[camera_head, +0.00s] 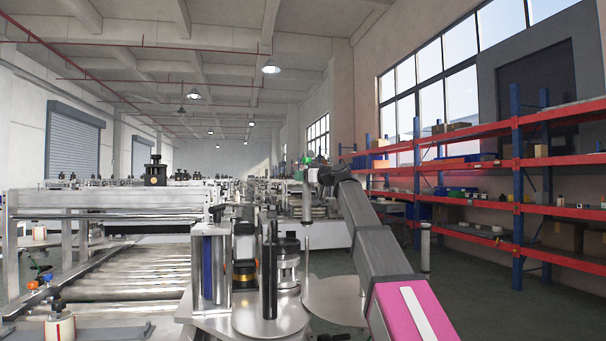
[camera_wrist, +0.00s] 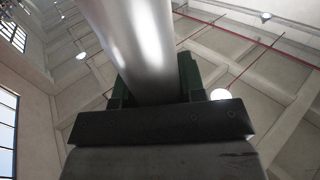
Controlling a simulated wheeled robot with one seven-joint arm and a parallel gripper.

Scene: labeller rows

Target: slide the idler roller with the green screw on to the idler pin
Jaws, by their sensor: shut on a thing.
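In the wrist view my gripper (camera_wrist: 153,78) has its dark green fingers on either side of a thick, smooth silver roller (camera_wrist: 135,38) and is shut on it. The roller runs up out of the picture, and I see no green screw on it there. In the head view my gripper (camera_head: 312,172) is small and partly hidden by my own arm. A slim grey upright cylinder (camera_head: 306,207) shows just below it, probably the held roller. A small green spot (camera_head: 308,160) shows at its top; I cannot tell if it is the screw. I cannot pick out the idler pin for sure.
The labeller's blue roller (camera_head: 207,268), a dark upright post (camera_head: 270,272) and silver discs (camera_head: 262,322) crowd the area left of my arm. A conveyor (camera_head: 130,275) lies further left. A separate upright cylinder (camera_head: 425,248) shows right of my arm. Racks (camera_head: 516,160) line the right wall.

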